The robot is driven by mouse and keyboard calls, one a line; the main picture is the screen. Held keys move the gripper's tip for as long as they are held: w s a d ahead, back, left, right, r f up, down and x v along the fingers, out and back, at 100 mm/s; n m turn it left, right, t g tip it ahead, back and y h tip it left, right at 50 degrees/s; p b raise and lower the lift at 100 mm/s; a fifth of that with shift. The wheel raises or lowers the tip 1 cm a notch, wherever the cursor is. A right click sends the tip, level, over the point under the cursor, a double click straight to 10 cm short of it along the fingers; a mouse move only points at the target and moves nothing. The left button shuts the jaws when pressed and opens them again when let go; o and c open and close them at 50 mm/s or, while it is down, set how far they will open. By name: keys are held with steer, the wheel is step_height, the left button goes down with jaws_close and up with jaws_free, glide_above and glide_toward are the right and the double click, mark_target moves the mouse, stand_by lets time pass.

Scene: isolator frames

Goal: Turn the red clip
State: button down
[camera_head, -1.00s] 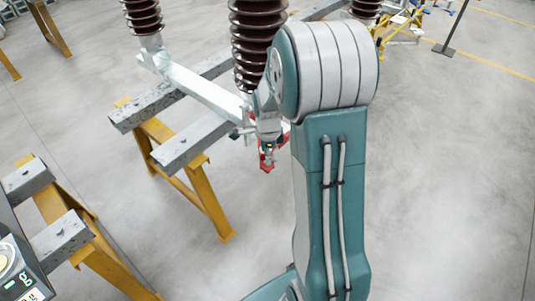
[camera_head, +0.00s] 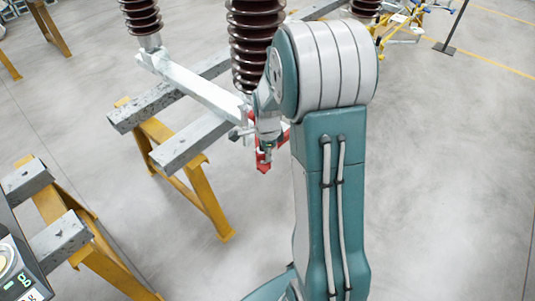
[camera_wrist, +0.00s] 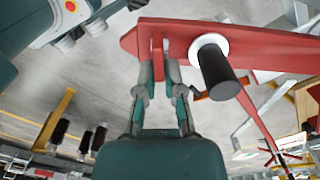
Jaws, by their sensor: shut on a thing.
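The red clip (camera_head: 263,160) shows at the end of the white bar in the head view, partly hidden behind my arm. In the wrist view it is a long red plate (camera_wrist: 270,45) across the top, with a white ring and a dark cylinder passing by it. My gripper (camera_wrist: 160,65) is shut on a small red tab of the clip, one finger on each side. In the head view the fingers are small and mostly hidden by the wrist, so their contact shows only in the wrist view.
Brown ribbed insulators (camera_head: 252,50) stand by the white bar (camera_head: 205,90). Grey beams (camera_head: 190,143) rest on yellow trestles (camera_head: 205,195) to the left. A display device (camera_head: 22,275) is at the lower left. The floor at right is open.

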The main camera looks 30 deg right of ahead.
steer(key=n, duration=0.4)
steer(key=shift+w, duration=0.25)
steer(key=n, duration=0.4)
steer(key=shift+w+n, duration=0.1)
steer(key=shift+n, duration=0.3)
steer(key=n, duration=0.4)
steer(key=shift+a, duration=0.1)
steer(key=shift+a+n, duration=0.15)
steer(key=shift+n, duration=1.85)
steer(key=shift+f, duration=0.1)
steer(key=c, duration=0.8)
jaws_free()
steer(key=shift+o, duration=0.2)
steer(key=shift+w, duration=0.1)
